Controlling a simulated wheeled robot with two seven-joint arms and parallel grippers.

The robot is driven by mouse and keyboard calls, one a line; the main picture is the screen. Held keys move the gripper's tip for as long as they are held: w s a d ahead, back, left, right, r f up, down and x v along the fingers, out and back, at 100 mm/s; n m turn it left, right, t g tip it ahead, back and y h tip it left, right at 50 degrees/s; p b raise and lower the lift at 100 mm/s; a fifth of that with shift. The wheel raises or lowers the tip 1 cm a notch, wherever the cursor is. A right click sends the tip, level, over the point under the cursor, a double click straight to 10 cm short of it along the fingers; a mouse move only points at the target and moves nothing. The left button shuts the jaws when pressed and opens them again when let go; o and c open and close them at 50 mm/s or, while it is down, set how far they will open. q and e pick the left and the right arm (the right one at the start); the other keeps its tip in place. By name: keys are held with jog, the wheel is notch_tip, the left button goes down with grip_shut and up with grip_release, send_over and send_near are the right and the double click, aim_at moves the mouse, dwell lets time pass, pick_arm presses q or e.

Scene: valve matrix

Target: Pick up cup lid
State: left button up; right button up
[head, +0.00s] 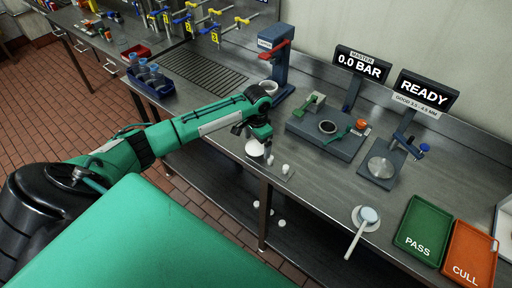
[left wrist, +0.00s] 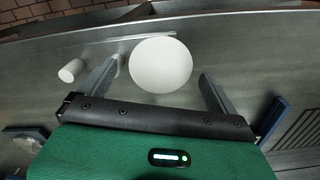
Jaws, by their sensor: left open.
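A white round lid-like disc (left wrist: 161,65) lies between the two fingers of my left gripper (left wrist: 158,82) in the left wrist view. The fingers are open, one on each side, with a visible gap at the right finger. In the head view the white piece (head: 255,149) shows just below my left gripper (head: 261,138), near the bench's front edge. Whether it is a lone lid or sits on a cup cannot be told. My right gripper is not in view.
Small white cylinders stand close by, one (head: 285,169) toward the edge; it also shows in the left wrist view (left wrist: 70,70). A grey fixture (head: 327,127) with a green handle stands to the right. Farther right are a scale-like stand (head: 381,167), a green PASS tray (head: 424,231) and an orange CULL tray (head: 470,252).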

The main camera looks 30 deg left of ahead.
pick_arm(q)
jog(key=c, duration=1)
jog(key=shift+c, duration=0.2)
